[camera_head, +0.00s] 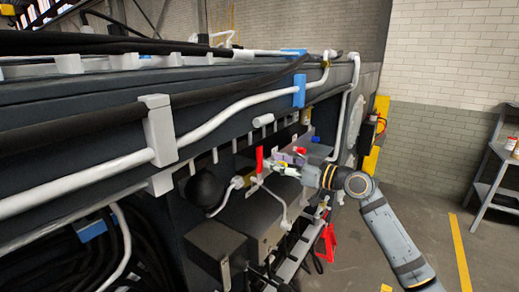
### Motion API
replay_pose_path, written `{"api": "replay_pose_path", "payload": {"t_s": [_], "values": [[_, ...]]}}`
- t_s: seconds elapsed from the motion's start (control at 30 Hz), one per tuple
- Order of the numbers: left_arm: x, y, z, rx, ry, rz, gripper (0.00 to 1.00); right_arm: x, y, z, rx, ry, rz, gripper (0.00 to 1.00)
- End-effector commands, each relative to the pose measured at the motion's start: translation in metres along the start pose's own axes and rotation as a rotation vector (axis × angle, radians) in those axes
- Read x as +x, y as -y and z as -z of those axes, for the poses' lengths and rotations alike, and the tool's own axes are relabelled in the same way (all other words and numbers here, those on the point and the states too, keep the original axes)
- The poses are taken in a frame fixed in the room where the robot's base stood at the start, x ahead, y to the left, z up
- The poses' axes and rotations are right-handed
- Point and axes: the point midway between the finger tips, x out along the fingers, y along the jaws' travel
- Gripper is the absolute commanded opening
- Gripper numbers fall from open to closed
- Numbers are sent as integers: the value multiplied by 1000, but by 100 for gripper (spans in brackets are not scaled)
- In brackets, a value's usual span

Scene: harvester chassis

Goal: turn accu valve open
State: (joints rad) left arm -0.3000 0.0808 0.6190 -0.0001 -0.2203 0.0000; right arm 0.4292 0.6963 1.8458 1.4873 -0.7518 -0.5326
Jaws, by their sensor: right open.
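A small upright red handle (260,159) stands on the side of the harvester chassis, close to a round black accumulator (204,190); I take it for the accu valve handle. My right gripper (277,166) comes in from the right, with its fingertips just right of the red handle. It is open, and I see nothing held in it. Whether a finger touches the handle is too small to tell. A second, smaller red part (301,150) shows behind the gripper. My left gripper is not in view.
The dark chassis (90,95) with white pipes and black hoses fills the left and middle. Grey boxes (217,246) sit below the valve. A red stand (327,243) is on the floor under the chassis. A grey shelf (492,185) stands far right; the floor between is clear.

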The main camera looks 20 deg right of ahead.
Motion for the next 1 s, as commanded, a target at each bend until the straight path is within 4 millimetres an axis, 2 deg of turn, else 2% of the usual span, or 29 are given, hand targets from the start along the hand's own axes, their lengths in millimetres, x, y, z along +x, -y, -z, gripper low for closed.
{"api": "replay_pose_path", "payload": {"t_s": [0.03, 0.1, 0.3, 0.47, 0.7, 0.77, 1.0], "values": [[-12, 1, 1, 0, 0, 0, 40, 10, 2, 8, 7, -5, 4, 44], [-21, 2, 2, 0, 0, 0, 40, 22, 1, 7, 7, -3, 3, 44], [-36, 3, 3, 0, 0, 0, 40, 52, 1, 4, 5, -1, 2, 44], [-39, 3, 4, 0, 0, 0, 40, 62, 1, 1, 1, 2, 1, 44], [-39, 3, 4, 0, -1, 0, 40, 63, 1, -1, 0, 3, 1, 44], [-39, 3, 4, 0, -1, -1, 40, 63, 1, -1, 0, 3, 1, 39], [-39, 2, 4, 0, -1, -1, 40, 63, 1, -1, 0, 2, 1, 6]]}}
